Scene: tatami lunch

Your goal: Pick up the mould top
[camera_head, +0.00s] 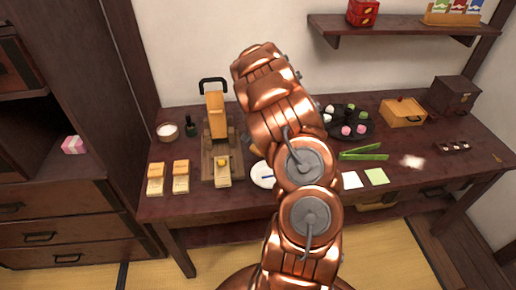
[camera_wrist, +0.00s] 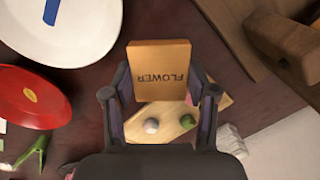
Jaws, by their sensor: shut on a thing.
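The mould top, a light wooden block marked FLOWER (camera_wrist: 158,72), is in the wrist view. My gripper (camera_wrist: 160,98) is shut on it, one finger at each side. In the wrist view, behind and below the block, lies a light wooden board (camera_wrist: 137,126) with a white ball (camera_wrist: 151,126) and a green ball (camera_wrist: 187,121) on or by it. Whether the block is clear of the table, I cannot tell.
A white plate with a blue mark (camera_wrist: 65,30) and a red dish (camera_wrist: 30,98) lie left in the wrist view. A wooden press (camera_head: 214,120) stands left of my arm on the dark table (camera_head: 290,203). A dark plate of coloured balls (camera_head: 366,134) is to the right.

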